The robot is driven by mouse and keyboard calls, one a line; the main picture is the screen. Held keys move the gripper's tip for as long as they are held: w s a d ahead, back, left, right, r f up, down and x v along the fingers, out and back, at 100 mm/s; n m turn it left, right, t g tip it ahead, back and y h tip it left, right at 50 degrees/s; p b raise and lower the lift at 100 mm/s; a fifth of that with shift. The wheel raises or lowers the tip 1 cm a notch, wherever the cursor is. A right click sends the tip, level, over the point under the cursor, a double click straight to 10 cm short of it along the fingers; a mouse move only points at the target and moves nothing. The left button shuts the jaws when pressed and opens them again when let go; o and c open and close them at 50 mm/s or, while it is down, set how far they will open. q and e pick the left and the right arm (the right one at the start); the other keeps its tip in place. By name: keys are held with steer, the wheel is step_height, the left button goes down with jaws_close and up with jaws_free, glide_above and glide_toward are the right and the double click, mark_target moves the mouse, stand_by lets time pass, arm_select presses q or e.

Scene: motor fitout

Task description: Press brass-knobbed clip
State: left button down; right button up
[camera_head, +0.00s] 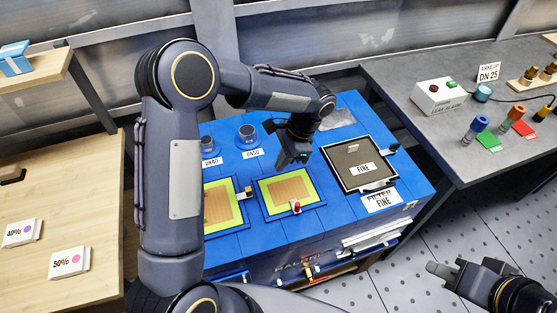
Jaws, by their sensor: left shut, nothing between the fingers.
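A clip with a yellow, brass-like knob (247,190) sits at the right edge of the left green-framed panel (207,222) on the blue cabinet. A red-knobbed clip (296,206) sits at the front edge of the middle framed panel (264,203). A dark-knobbed clip (393,149) is at the right of the black FINE panel (345,160). My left gripper (291,160) is shut and empty. It points down above the back of the middle panel, apart from the brass-knobbed clip. My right gripper (446,268) looks open and empty over the floor at lower right.
The blue cabinet (420,187) has two DN50 fittings (247,135) at its back left. A wooden bench (92,205) with percentage cards stands left. A grey table (400,75) at right holds a white button box (438,96) and coloured knobs. My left arm hides part of the cabinet.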

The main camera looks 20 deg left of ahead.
mark_target(248, 189)
arm_select(q)
steer(key=p+x, duration=0.1)
steer(key=x, duration=0.6)
steer(key=shift+s+a, duration=0.1)
steer(key=shift+s, duration=0.1)
steer(key=shift+s+a+r+p, duration=0.1)
steer(key=shift+s+a+p, duration=0.2)
steer(key=shift+a, duration=0.2)
steer(key=shift+s+a+r+p, duration=0.1)
steer(key=shift+s+a+p, duration=0.05)
steer(key=shift+s+a, duration=0.35)
steer(key=shift+s+a+f, duration=0.1)
steer(key=shift+s+a, duration=0.1)
steer(key=shift+a, duration=0.2)
steer(key=s+a, duration=0.2)
steer(key=a, duration=0.1)
steer(key=shift+f+b, duration=0.1)
steer(key=shift+b, duration=0.25)
steer(key=shift+d, duration=0.1)
